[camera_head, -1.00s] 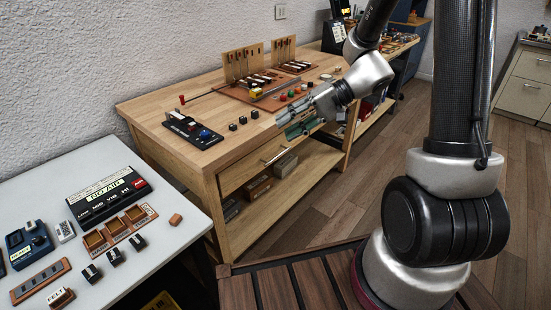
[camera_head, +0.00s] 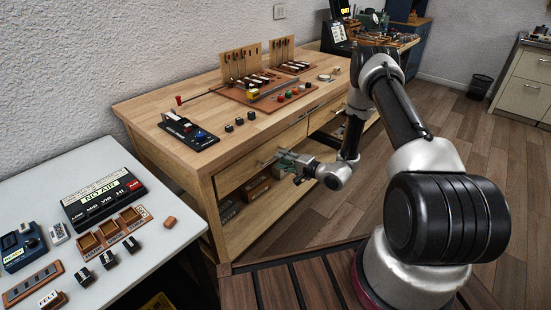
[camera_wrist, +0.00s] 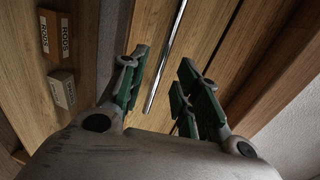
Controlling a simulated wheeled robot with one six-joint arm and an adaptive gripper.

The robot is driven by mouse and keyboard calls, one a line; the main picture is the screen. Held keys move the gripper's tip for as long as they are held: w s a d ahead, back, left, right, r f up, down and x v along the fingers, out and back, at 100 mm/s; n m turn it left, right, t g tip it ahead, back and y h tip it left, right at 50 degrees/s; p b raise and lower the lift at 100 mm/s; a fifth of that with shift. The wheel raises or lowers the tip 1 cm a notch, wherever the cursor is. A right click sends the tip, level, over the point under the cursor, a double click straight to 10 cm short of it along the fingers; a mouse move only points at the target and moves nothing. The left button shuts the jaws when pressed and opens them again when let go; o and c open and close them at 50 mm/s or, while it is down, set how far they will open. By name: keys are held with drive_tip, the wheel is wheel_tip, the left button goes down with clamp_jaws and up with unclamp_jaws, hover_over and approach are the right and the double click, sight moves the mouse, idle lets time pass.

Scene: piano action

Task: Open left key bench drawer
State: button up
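The wooden workbench (camera_head: 150,104) has a left drawer (camera_head: 236,173) below its top, and its front looks flush and shut. A slim metal bar handle (camera_head: 267,163) is on the drawer front. In the wrist view the handle (camera_wrist: 166,57) runs steeply between my green finger pads, against the wooden drawer front (camera_wrist: 151,30). My gripper (camera_head: 283,163) is in front of the drawer, at its right part, and it also shows in the wrist view (camera_wrist: 163,72). The fingers are apart, one on each side of the handle. I cannot tell if they touch it. My gripper hides part of the handle.
Small boxes (camera_head: 256,187) stand on the open shelf under the drawer. A black device (camera_head: 188,130) and a piano-action board (camera_head: 270,98) lie on the bench top. Floor (camera_head: 290,222) before the bench is clear.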

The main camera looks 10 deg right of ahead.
drive_tip(key=shift+x, duration=2.2)
clamp_jaws()
